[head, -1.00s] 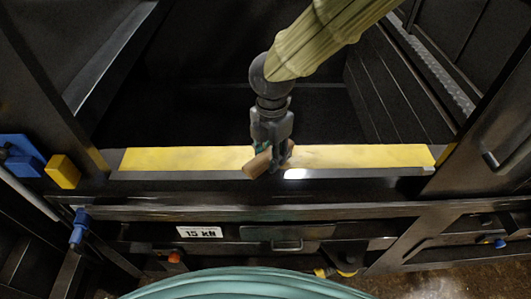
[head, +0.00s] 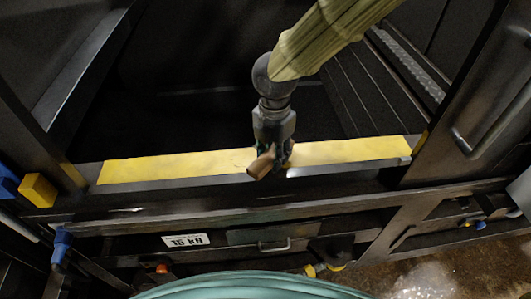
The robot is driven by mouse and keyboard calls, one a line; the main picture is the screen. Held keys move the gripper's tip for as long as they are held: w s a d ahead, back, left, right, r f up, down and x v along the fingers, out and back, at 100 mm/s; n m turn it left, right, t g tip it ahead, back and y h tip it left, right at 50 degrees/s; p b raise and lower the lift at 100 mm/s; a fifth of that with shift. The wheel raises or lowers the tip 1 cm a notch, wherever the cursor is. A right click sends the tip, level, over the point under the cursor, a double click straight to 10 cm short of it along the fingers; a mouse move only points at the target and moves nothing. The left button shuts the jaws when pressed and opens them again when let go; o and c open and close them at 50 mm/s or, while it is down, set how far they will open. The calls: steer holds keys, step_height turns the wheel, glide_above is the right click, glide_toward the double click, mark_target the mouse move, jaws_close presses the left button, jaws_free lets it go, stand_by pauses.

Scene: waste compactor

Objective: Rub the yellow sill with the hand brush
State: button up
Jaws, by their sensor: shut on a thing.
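The yellow sill (head: 180,168) is a long strip across the front edge of the dark compactor opening, tilted slightly up to the right. Grey smudges show on it near its middle. My gripper (head: 271,160) points down over the middle of the sill and is shut on the hand brush (head: 261,164). The brush's brown wooden end sticks out toward the lower left. Its bristles are mostly hidden by my gripper, so I cannot tell whether they touch the sill.
A yellow block (head: 38,190) and a blue part (head: 8,182) sit at the left end. A dark panel with a handle (head: 490,120) stands at the right. The dark chamber lies behind the sill. A "15 kN" label (head: 185,240) is on the front.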

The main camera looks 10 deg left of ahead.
steer(key=shift+w+d, duration=0.25)
steer(key=shift+d, duration=0.5)
steer(key=shift+w+d, duration=0.25)
steer(key=shift+d, duration=0.55)
steer(key=shift+w+d, duration=0.25)
steer(key=shift+d, duration=0.5)
steer(key=shift+w+d+f, duration=0.1)
steer(key=shift+w+d, duration=0.1)
steer(key=shift+d, duration=0.45)
steer(key=shift+w+d+f, duration=0.1)
steer(key=shift+w+d, duration=0.05)
steer(key=shift+d, duration=0.5)
steer(key=shift+o, duration=0.2)
steer(key=shift+r, duration=0.1)
steer(key=shift+w+d+r, duration=0.1)
steer(key=shift+w+r, duration=0.05)
steer(key=shift+r, duration=0.7)
steer(key=shift+c, duration=0.2)
steer(key=shift+r, duration=2.2)
steer(key=shift+r, duration=1.5)
